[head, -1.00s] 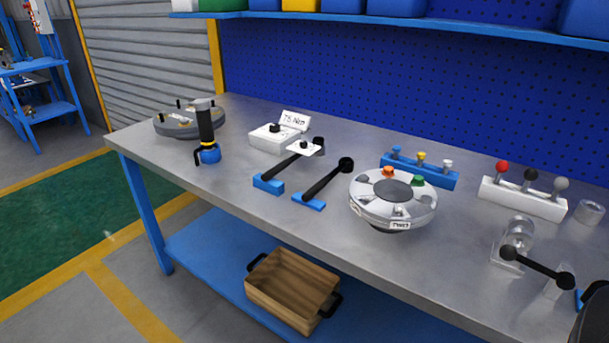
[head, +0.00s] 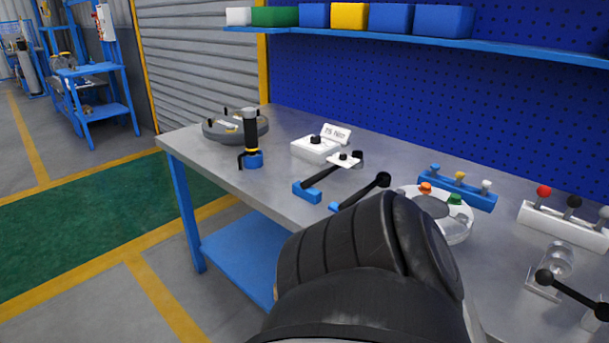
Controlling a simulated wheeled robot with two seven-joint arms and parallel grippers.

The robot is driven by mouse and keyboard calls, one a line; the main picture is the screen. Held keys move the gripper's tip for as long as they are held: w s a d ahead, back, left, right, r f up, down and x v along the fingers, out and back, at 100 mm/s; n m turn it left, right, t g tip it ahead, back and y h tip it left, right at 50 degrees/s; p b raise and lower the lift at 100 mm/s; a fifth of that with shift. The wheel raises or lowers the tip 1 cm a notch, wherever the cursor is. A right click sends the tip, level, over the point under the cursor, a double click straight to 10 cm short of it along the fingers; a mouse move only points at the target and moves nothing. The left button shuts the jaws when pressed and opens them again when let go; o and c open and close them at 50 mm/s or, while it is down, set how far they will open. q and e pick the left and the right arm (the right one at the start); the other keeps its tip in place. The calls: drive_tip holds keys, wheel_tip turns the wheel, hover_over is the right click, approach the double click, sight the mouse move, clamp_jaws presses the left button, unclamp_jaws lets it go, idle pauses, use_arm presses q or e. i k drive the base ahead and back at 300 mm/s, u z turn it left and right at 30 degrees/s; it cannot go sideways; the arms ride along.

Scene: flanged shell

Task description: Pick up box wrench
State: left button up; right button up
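Two dark long-handled tools lie on the workbench (head: 285,125), each with its near end at a blue rest. The left one (head: 322,176) has a small white plate near its far end. The right one (head: 364,192) ends in a round black head, and its near part is close to the dark arm link in the picture. Another black bar with a ball-like end (head: 570,290) sits at a metal fixture on the right. I cannot tell which of these is the box wrench. Neither gripper's fingers show. A large black link of my own arm fills the lower middle.
A grey flanged disc (head: 236,127) and an upright black-handled tool (head: 251,135) stand at the left end. A white box (head: 316,150) with a label stands behind. Blue and white peg racks stand right. A shelf hangs above.

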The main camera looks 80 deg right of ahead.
sight(383, 179)
drive_tip(key=k, duration=0.6)
drive_tip(key=z, duration=0.95)
